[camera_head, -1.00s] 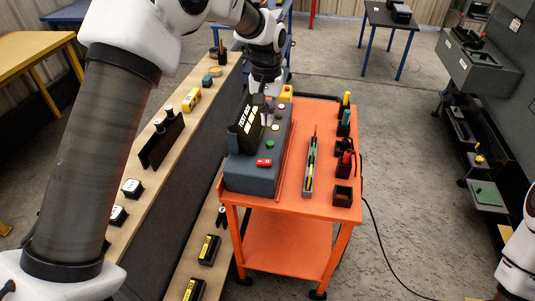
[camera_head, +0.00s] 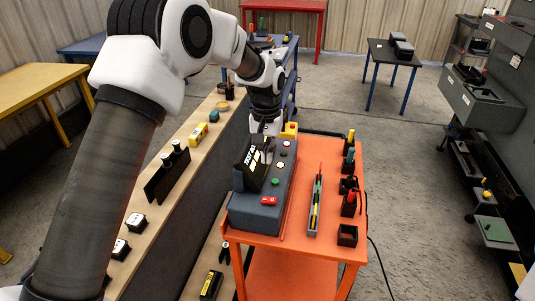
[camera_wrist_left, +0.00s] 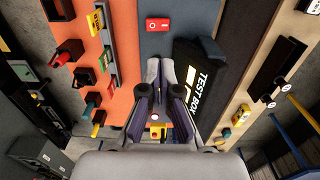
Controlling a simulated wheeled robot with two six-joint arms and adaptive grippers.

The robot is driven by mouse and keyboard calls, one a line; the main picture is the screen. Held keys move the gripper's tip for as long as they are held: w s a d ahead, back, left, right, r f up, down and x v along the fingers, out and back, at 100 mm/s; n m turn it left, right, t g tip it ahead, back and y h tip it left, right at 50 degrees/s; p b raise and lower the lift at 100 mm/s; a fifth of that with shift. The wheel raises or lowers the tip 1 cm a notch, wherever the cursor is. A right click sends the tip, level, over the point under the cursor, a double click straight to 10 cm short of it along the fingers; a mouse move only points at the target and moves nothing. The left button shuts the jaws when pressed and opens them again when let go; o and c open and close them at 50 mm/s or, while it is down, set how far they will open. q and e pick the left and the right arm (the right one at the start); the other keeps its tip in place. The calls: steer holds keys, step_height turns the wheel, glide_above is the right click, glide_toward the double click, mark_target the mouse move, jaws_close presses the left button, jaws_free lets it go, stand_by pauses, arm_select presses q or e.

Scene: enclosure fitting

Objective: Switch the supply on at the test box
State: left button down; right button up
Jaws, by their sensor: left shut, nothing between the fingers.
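The test box (camera_head: 255,215) is a blue-grey case on the orange cart, with a black panel (camera_head: 250,168) lettered "TEST BOX" standing at its left side. A red rocker switch (camera_head: 269,201) sits on its top at the near end; it also shows in the wrist view (camera_wrist_left: 158,25). I cannot tell its position. A green button (camera_head: 275,182) and several round buttons or lamps run behind it. My left gripper (camera_wrist_left: 161,68) is shut and empty above the box top, beside the black panel, its tips apart from the red switch. My right gripper is out of view.
The orange cart (camera_head: 330,246) also carries a narrow tray (camera_head: 315,205) of slim tools and several black holders (camera_head: 347,235) along its right side. A wooden shelf (camera_head: 147,238) with small parts runs along the left. Open floor lies right of the cart.

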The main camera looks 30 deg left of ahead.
arm_select(q)
step_height(320, 180, up, 14)
steer(key=a+p, duration=0.1)
steer(key=a, duration=0.1)
steer(key=shift+s+a+f, duration=0.2)
steer(key=shift+s+a, duration=0.1)
steer(key=shift+a, duration=0.1)
steer(key=shift+d, duration=0.1)
